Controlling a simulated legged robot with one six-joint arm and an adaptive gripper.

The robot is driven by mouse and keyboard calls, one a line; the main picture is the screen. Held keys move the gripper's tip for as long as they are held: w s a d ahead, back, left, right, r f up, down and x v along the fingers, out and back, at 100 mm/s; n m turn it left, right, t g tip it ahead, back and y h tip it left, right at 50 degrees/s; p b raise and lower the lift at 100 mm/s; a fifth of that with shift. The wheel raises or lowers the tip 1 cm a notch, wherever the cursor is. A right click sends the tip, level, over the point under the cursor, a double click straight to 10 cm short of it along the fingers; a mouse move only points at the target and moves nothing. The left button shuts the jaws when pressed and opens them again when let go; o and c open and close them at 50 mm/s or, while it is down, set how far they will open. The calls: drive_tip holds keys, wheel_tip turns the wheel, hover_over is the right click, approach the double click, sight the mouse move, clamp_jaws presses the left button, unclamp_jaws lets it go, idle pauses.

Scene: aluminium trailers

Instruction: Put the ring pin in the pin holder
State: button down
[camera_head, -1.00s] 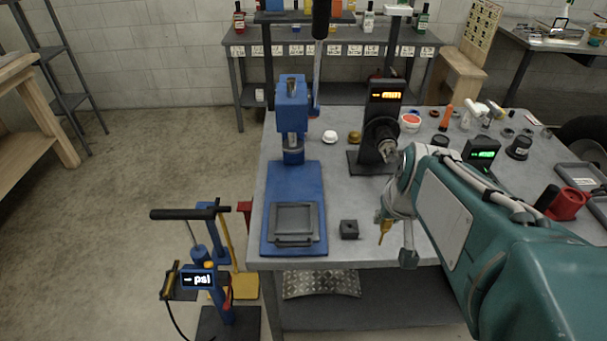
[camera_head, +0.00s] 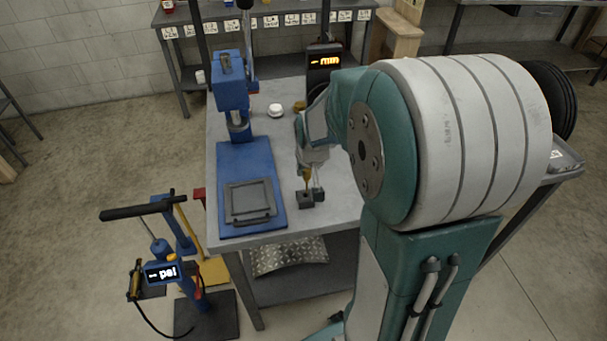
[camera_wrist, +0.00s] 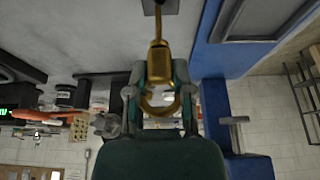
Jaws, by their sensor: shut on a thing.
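The ring pin (camera_wrist: 158,62) is brass-coloured, with a ring at one end and a thin shaft. My gripper (camera_wrist: 160,97) is shut on its ring end. In the head view, the pin (camera_head: 308,176) hangs about upright below my gripper (camera_head: 314,167). The pin holder (camera_head: 305,200) is a small dark block on the grey bench, right of the blue press base. The pin's lower end is at the top of the block in this view. The holder (camera_wrist: 169,7) is cut off at the wrist view's top edge, where the shaft meets it. I cannot tell how deep the tip sits.
A blue press (camera_head: 250,158) with a grey plate stands to the left of the holder. A white-capped round item (camera_head: 275,110) and a display stand (camera_head: 324,62) are behind. My arm hides the bench's right side. A blue pump (camera_head: 185,280) stands on the floor at the left.

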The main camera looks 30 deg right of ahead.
sight(305, 179)
drive_tip(key=f, duration=0.3)
drive_tip(key=shift+w+a+f, duration=0.15)
drive_tip(key=shift+w+a, duration=0.05)
drive_tip(key=shift+f, duration=0.15)
drive_tip(key=shift+d, duration=0.1)
drive_tip(key=c, duration=0.5)
unclamp_jaws()
drive_tip(key=shift+f, duration=0.1)
